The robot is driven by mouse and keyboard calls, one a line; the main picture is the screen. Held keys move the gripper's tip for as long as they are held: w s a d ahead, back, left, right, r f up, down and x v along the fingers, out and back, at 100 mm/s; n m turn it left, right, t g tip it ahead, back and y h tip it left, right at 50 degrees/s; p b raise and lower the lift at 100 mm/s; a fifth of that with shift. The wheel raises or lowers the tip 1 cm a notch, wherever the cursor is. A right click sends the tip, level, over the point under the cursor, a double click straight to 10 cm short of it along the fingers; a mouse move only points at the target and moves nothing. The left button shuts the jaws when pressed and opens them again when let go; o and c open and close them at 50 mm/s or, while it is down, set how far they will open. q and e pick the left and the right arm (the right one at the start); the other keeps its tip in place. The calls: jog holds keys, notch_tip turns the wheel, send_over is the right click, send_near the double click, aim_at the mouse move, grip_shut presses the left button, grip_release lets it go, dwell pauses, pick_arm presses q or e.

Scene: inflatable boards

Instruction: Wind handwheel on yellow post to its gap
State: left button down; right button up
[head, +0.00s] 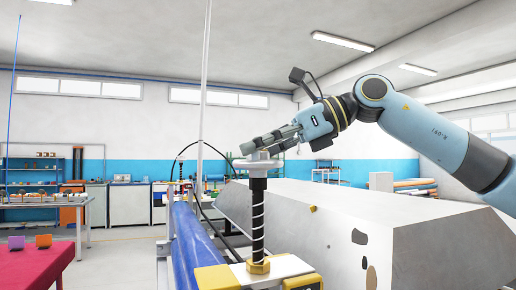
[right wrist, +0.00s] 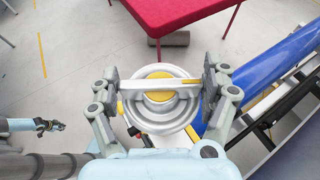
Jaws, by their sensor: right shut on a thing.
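A pale grey handwheel (head: 258,164) tops an upright threaded screw (head: 257,220) with a brass-yellow nut (head: 258,266) at its foot, over yellow blocks (head: 222,277). In the right wrist view the handwheel (right wrist: 158,127) is a round rim with a crossbar and yellow hub. My right gripper (head: 270,144) is shut on the handwheel; in the right wrist view its fingers (right wrist: 161,86) sit at both ends of the crossbar. A gripper that looks like my left one (right wrist: 50,125) shows small at the left of the right wrist view, apart from the wheel; its jaws are unclear.
A blue inflatable roll (head: 194,240) lies left of the screw. A big grey block (head: 330,215) stands to its right, below my right arm. A black hose (head: 205,215) loops behind. A red table (head: 35,268) is at left, with open floor between.

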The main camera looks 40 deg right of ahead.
jog(key=shift+f+m+t+h+b, duration=0.1)
jog(key=shift+m+t+h+b, duration=0.4)
jog(key=shift+m+h+b, duration=0.15)
jog(key=shift+a+m+t+h, duration=0.1)
jog(key=shift+m+t+h, duration=0.3)
jog(key=shift+m, duration=0.15)
jog(key=shift+r+m+t+h, duration=0.2)
jog(key=shift+m+t+h, duration=0.5)
jog(key=shift+m+h, duration=0.55)
jog(key=o, duration=1.1)
jog(key=shift+c, duration=0.2)
notch_tip(320, 180, up, 10)
jog(key=shift+f, duration=0.1)
